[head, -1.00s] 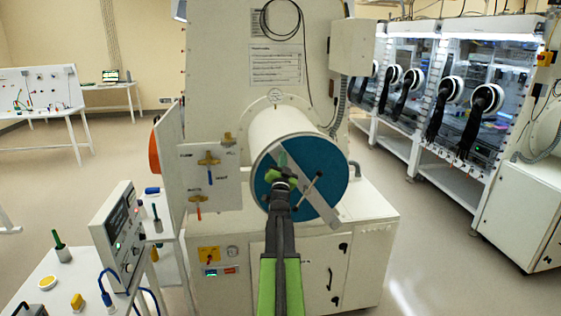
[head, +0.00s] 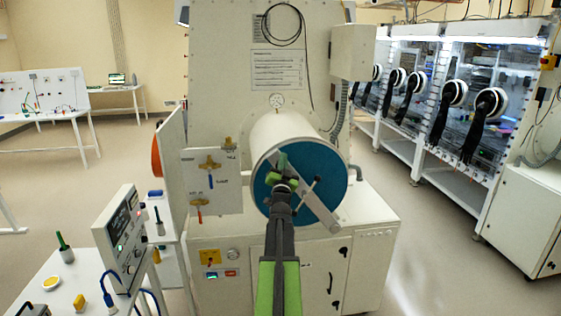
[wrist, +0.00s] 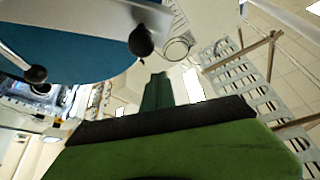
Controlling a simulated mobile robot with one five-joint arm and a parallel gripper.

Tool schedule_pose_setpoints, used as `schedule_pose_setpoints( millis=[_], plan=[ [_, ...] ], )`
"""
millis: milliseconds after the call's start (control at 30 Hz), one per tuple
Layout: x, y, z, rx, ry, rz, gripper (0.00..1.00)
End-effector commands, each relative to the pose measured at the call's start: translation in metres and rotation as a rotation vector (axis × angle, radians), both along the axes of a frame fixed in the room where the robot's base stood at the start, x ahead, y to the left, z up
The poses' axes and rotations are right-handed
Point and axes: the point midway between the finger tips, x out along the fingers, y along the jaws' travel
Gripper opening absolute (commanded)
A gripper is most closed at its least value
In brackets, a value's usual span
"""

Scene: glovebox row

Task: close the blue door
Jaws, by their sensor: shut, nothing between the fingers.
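The blue door (head: 326,164) is a round disc at the front end of a white horizontal cylinder (head: 288,127). It covers that end; I cannot tell whether it sits fully flush. A grey diagonal bar (head: 319,210) and a thin handle with dark knobs (head: 308,194) cross its face. My gripper (head: 282,161) is shut and empty, in front of the door's upper left part and hiding some of it. In the wrist view the dark green fingers (wrist: 157,92) are together, and the blue door (wrist: 75,45) fills the upper left, apart from them in the picture.
A white panel with valves (head: 213,180) stands left of the cylinder, with an orange disc (head: 157,157) behind it. A bench with an instrument (head: 122,236) is at the front left. Gloveboxes (head: 460,90) line the right side. Open floor lies to the right.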

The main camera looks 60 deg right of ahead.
Motion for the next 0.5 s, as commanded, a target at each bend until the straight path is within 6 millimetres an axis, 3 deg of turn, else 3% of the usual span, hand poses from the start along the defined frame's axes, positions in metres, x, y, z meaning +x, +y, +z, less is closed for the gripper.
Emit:
schedule_pose_setpoints(
  millis=[33,100,300,500],
  plan=[
    [-0.005,0.004,0.012,-0.001,-0.001,-0.001,0.00],
    [-0.015,0.023,-0.008,-0.002,-0.002,-0.002,0.00],
    [-0.032,0.069,-0.027,-0.003,-0.003,0.001,0.00],
    [-0.039,0.088,-0.033,-0.003,-0.004,0.002,0.00]
  ],
)
